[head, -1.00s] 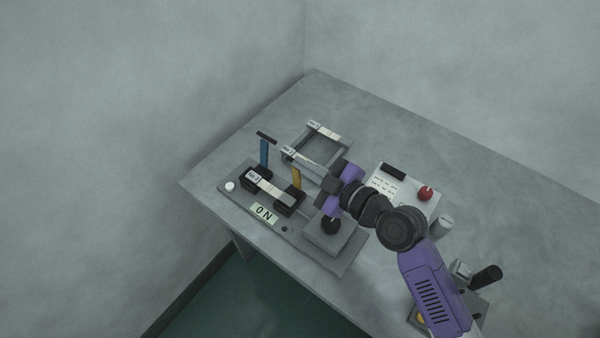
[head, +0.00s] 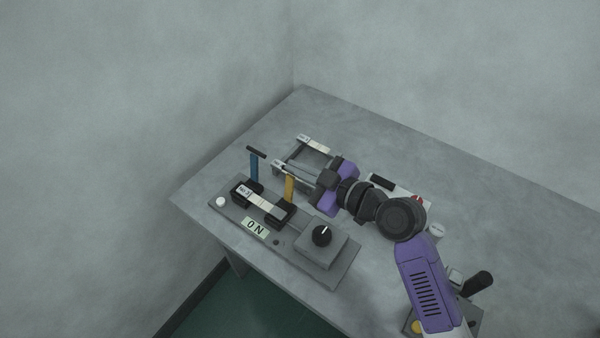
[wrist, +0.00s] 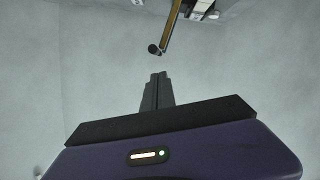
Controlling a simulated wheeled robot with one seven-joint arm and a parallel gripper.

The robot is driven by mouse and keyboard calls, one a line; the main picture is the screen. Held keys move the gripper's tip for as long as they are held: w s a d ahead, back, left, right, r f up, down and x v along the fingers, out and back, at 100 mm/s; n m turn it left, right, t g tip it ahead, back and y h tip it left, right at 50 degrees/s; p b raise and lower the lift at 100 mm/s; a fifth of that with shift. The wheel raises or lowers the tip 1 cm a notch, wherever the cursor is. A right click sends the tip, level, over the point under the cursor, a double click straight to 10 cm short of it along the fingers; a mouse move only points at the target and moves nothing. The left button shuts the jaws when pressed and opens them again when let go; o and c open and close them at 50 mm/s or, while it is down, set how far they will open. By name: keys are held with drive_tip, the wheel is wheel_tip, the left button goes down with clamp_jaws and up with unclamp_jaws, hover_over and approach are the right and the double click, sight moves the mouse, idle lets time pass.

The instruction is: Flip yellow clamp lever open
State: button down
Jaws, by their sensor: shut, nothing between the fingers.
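The yellow clamp lever (head: 289,187) stands upright on the right-hand black clamp block (head: 281,214) of the grey fixture plate. In the wrist view the lever (wrist: 173,28) hangs from the top edge, with a dark bar end (wrist: 154,49) at its tip. My gripper (head: 301,170) reaches in from the right, close behind the lever's top. In the wrist view its fingers (wrist: 158,76) are shut and empty, with a small gap in the picture below the dark bar end. Contact with the lever cannot be told.
A blue lever (head: 255,168) stands upright at the left block. A labelled strip (head: 258,199) spans the blocks. A grey box with a black knob (head: 321,236) is at the plate's right end. A grey frame (head: 331,150) lies behind. A panel with a red button (head: 417,199) is partly hidden.

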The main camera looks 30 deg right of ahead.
drive_tip(key=r+b+v, duration=0.1)
drive_tip(key=b+v, duration=0.1)
drive_tip(key=v, duration=0.8)
drive_tip(key=shift+a+r, duration=0.3)
drive_tip(key=shift+s, duration=0.15)
drive_tip(key=s+d+m+t+h, duration=0.3)
drive_tip(key=s+d+m+h, duration=0.15)
drive_tip(key=m, duration=0.25)
drive_tip(key=s+a+f+g, duration=0.1)
drive_tip(key=s+a, duration=0.2)
drive_tip(key=s, duration=0.4)
drive_tip(key=s+a+f+g, duration=0.1)
drive_tip(key=s+a, duration=0.3)
drive_tip(key=s, duration=0.3)
drive_tip(key=s+a+f+m+g, duration=0.1)
drive_tip(key=s+a+f, duration=0.1)
drive_tip(key=s+a, duration=0.2)
drive_tip(key=s, duration=0.3)
drive_tip(key=shift+s, duration=0.3)
